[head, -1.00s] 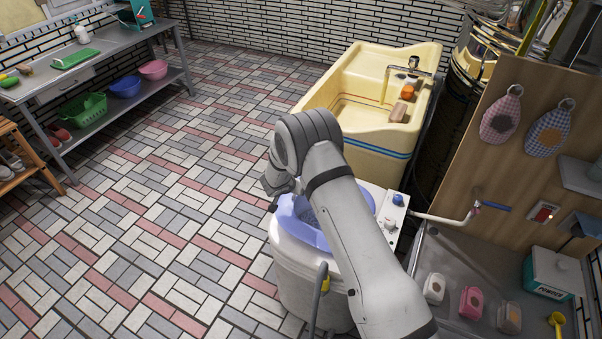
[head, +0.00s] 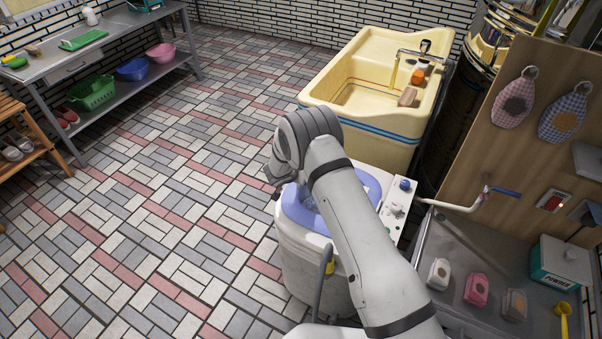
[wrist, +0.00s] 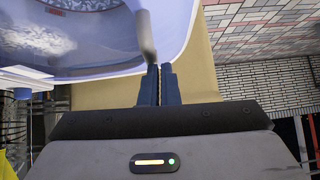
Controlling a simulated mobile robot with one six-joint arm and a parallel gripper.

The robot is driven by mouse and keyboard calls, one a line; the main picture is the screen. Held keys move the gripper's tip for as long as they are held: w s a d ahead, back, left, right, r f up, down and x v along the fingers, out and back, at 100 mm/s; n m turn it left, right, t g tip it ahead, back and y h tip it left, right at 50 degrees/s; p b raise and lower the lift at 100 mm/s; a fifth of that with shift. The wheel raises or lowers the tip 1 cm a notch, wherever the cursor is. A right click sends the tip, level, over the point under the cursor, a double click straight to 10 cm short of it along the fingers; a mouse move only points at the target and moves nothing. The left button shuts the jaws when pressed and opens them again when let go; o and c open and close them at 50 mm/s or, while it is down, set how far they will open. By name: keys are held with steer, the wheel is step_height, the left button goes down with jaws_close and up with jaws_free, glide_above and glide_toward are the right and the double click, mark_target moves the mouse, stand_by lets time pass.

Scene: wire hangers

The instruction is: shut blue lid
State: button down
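The white washing machine (head: 310,268) stands in front of the yellow sink, with a blue lid or rim (head: 370,187) on top. My arm hides much of that top in the head view. In the wrist view a pale blue surface (wrist: 178,25) curves around a grey, speckled round area (wrist: 50,40). I cannot tell the lid's angle. My gripper (wrist: 162,72) has its two dark fingers close together, with only a thin gap and nothing visible between them. A grey bar (wrist: 144,38) runs beside the fingertips; I cannot tell whether it touches them.
The yellow sink (head: 345,121) stands close behind the machine. A control panel (head: 396,209) with knobs is at its right, near a white pipe (head: 450,206) and a grey counter (head: 440,305) with small packets. The tiled floor (head: 170,230) to the left is clear.

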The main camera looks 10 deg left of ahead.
steer(key=shift+s+f, duration=0.3)
steer(key=shift+f, duration=0.15)
steer(key=s+a+r+p, duration=0.1)
steer(key=s+a+r, duration=0.1)
steer(key=r, duration=0.4)
steer(key=s+a+r+p, duration=0.1)
steer(key=s+a+r, duration=0.1)
steer(key=r, duration=0.3)
steer(key=shift+s+a+r, duration=0.2)
steer(key=shift+s+r, duration=0.2)
steer(key=shift+s, duration=0.2)
